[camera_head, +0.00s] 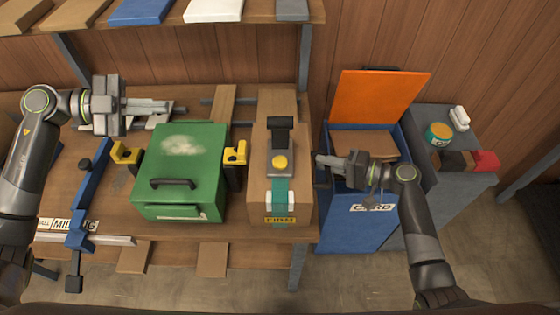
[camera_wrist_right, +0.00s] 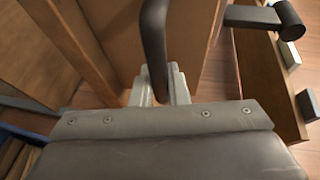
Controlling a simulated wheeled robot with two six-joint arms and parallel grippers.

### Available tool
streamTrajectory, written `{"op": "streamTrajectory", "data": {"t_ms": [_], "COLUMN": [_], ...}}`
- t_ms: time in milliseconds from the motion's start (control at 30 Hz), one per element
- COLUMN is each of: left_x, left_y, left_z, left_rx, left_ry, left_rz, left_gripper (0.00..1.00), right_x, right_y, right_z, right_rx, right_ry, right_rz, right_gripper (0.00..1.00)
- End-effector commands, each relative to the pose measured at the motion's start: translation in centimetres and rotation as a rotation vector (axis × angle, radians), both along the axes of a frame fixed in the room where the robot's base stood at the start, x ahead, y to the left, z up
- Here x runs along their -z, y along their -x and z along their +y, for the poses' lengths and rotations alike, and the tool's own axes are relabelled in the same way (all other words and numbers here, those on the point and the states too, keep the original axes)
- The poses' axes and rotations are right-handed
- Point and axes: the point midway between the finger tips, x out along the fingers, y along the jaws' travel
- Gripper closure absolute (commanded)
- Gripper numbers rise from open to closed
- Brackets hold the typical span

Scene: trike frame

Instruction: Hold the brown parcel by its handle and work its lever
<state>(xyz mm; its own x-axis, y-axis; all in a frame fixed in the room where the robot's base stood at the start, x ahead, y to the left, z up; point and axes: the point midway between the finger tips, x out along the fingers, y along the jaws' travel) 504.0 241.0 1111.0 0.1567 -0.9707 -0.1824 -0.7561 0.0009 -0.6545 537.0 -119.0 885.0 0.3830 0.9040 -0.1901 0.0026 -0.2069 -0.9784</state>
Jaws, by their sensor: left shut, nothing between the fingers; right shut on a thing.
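The brown parcel (camera_head: 257,190) stands on the workbench, right of the green case. A grey fitting on its top carries a black T-shaped lever (camera_head: 280,128) and a yellow button (camera_head: 280,162). The black lever bar also shows at top right of the right wrist view (camera_wrist_right: 262,18). My right gripper (camera_head: 322,160) is at the parcel's right side. In the right wrist view its fingers (camera_wrist_right: 160,88) are shut on a dark handle (camera_wrist_right: 154,42) beside the brown face. My left gripper (camera_head: 160,106) is shut and empty at the back left, away from the parcel.
The green case (camera_head: 190,165) sits between two yellow-topped clamps (camera_head: 236,153). A blue bar clamp (camera_head: 88,190) lies at the left. A blue bin (camera_head: 350,220) with an orange lid (camera_head: 375,98) stands right of the bench. A shelf (camera_head: 330,10) overhangs the back.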

Motion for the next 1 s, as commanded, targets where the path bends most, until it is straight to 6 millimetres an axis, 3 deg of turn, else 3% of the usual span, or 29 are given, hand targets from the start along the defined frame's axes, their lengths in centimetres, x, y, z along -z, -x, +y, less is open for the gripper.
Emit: {"op": "streamTrajectory", "data": {"t_ms": [167, 200, 400, 767, 1000], "left_x": [0.0, 0.0, 0.0, 0.0, 0.0], "left_y": [0.0, 0.0, 0.0, 0.0, 0.0], "left_z": [0.0, 0.0, 0.0, 0.0, 0.0], "left_rx": [0.0, 0.0, 0.0, 0.0, 0.0], "left_ry": [0.0, 0.0, 0.0, 0.0, 0.0], "left_rz": [0.0, 0.0, 0.0, 0.0, 0.0], "left_gripper": [1.0, 1.0, 1.0, 1.0, 1.0], "right_x": [0.0, 0.0, 0.0, -0.1, -0.9], "right_y": [0.0, 0.0, 0.0, 0.3, 2.1], "right_z": [0.0, 0.0, 0.0, -0.8, -5.0], "right_rx": [0.0, 0.0, 0.0, 0.001, 0.001], "right_ry": [0.0, 0.0, 0.0, 0.002, 0.006], "right_rz": [0.0, 0.0, 0.0, 0.001, 0.0], "right_gripper": [1.0, 0.83, 0.6, 0.6, 0.6]}}
